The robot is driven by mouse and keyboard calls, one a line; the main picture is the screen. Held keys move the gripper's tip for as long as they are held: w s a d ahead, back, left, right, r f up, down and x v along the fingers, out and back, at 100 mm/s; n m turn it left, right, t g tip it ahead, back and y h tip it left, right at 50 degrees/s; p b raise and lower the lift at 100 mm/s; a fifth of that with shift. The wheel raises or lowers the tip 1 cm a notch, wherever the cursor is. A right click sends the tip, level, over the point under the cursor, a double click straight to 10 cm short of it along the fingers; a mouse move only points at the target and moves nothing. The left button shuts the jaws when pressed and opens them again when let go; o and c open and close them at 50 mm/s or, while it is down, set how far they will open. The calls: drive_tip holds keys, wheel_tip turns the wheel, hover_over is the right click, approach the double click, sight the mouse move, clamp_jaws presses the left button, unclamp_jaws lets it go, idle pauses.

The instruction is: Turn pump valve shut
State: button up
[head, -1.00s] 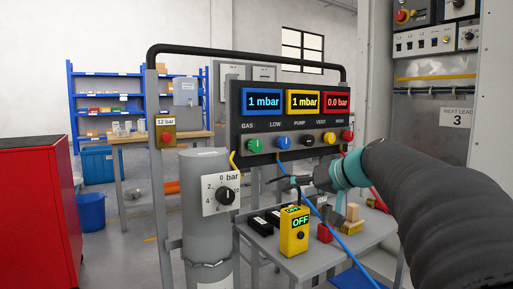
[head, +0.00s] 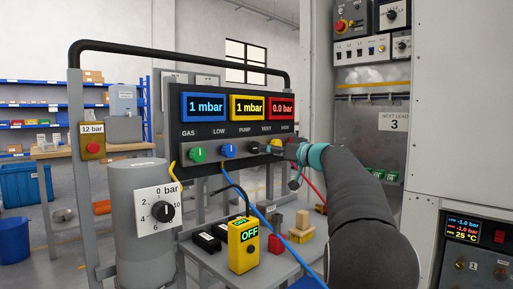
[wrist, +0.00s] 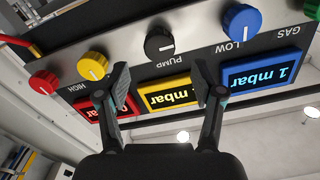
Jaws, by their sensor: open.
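My gripper (wrist: 162,67) is open and empty. Its two fingers stand apart to either side of the knob's line, with the knob just beyond the tips and no contact visible. In the head view my gripper (head: 266,147) is at the panel from the right, beside the black pump knob (head: 252,147), and partly covers the yellow and red knobs.
The blue LOW knob (head: 228,150) and green GAS knob (head: 197,154) sit left of the pump knob. The yellow VENT knob (wrist: 93,66) is close to one finger. Pressure displays (head: 204,107) are above. Below, a bench holds a yellow meter (head: 243,245) and cables.

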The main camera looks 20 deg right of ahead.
sight(257, 148)
drive_tip(key=p+x, duration=0.1)
drive_tip(key=x, duration=0.6)
drive_tip(key=shift+w, duration=0.15)
drive_tip(key=c, duration=1.1)
drive_tip(key=shift+c, duration=0.2)
